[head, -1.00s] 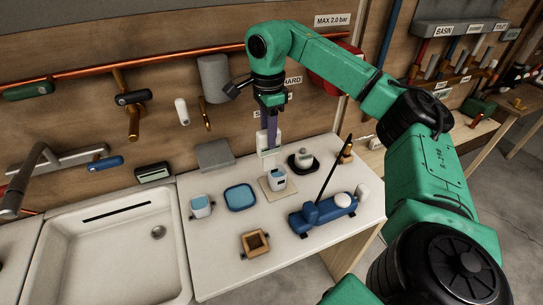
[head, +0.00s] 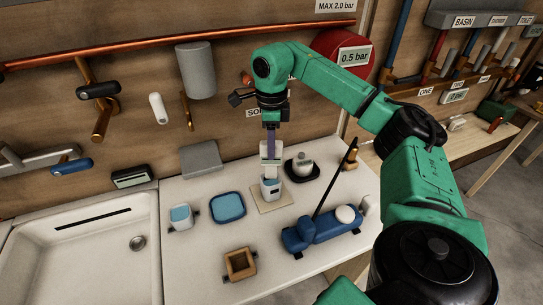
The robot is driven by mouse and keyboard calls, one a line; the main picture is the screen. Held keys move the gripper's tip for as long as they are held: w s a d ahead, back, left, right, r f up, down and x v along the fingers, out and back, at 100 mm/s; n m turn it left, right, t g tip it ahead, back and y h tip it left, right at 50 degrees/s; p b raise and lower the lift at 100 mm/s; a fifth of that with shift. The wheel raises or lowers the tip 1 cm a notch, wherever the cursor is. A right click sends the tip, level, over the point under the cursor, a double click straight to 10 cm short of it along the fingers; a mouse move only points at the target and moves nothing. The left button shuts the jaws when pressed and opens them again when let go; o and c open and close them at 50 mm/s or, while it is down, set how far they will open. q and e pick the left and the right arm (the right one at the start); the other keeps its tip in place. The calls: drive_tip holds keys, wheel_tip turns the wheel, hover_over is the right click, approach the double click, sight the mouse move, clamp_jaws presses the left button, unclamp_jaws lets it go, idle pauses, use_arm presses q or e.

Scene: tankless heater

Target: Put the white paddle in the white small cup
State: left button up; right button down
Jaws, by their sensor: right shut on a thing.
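My right gripper (head: 271,128) points straight down over the counter, shut on the white paddle (head: 270,152). The paddle hangs upright below a narrow purple-grey length. A small white cup (head: 271,191) with a dark mark on its front stands on a tan square mat (head: 258,204), directly below the paddle. The paddle's lower end overlaps the cup's mouth in the head view; I cannot tell whether it is inside the rim or just above it. My left gripper is not in view.
Another white-and-blue cup (head: 180,218), a blue tray (head: 228,207) and a wooden box (head: 240,264) stand to the left and front. A blue device (head: 318,231) with a slanting black rod is at front right. A black dish (head: 302,167) sits close behind right. The sink (head: 90,265) is at left.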

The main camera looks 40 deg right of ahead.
sight(271, 165)
drive_tip(key=f, duration=0.3)
drive_tip(key=shift+s+a, duration=0.2)
drive_tip(key=shift+a, duration=0.05)
drive_tip(key=shift+f, duration=0.25)
drive_tip(key=shift+w+d+f, duration=0.1)
drive_tip(key=shift+w+d, duration=0.05)
drive_tip(key=shift+f, duration=0.6)
drive_tip(key=c, duration=0.5)
unclamp_jaws()
drive_tip(key=shift+c, duration=0.2)
drive_tip(key=shift+r, duration=0.2)
